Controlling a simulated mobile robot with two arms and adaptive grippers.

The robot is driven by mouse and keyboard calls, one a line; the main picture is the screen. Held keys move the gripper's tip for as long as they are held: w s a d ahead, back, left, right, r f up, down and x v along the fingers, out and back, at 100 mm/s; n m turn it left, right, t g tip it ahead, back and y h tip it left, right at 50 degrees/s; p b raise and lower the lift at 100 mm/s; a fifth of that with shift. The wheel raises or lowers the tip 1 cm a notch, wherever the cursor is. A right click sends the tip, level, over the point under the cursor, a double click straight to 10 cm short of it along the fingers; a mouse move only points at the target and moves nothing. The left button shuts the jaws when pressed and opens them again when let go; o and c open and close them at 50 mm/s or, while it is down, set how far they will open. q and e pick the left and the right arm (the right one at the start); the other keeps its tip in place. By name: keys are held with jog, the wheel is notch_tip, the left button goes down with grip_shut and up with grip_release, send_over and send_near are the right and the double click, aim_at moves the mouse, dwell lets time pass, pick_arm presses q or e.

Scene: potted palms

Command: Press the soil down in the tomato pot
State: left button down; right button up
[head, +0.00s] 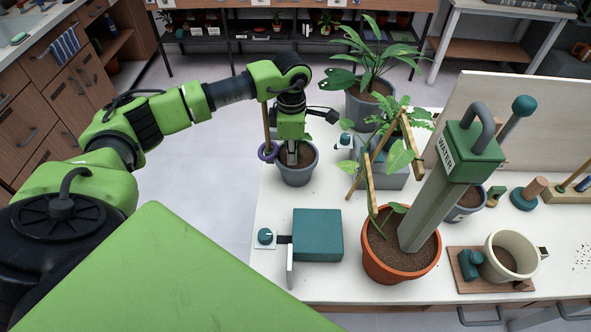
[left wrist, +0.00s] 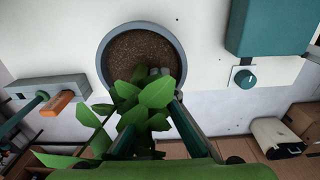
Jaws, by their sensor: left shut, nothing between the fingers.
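A small grey pot (head: 297,174) of dark soil stands at the table's left edge. It also shows in the left wrist view (left wrist: 104,72), with soil (left wrist: 140,48) and green leaves (left wrist: 150,98) at its near side. No label shows whether it is the tomato pot. My left gripper (head: 292,160) points down over this pot, its fingers shut and empty. In the left wrist view the fingertips (left wrist: 160,72) are over the soil, partly hidden by leaves; I cannot tell if they touch it. My right gripper is not in view.
A teal block (head: 318,235) lies in front. An orange pot (head: 401,262) holds a wooden trellis and a tall green "WATER" device (head: 440,190). A leafy plant (head: 372,55) rises behind.

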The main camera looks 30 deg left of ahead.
pick_arm(q)
jog(key=shift+f, duration=0.4)
jog(key=shift+s+f+b, duration=0.1)
jog(key=shift+s+b, duration=0.1)
jog(key=shift+b, duration=0.25)
dwell(0.7)
jog(key=shift+w+r+p, duration=0.2)
jog(key=shift+r+p, duration=0.45)
jog(key=shift+r, duration=0.3)
notch_tip(320, 180, up, 7)
jog(key=p, duration=0.4)
jog(key=shift+r, duration=0.15)
jog(key=shift+s, duration=0.1)
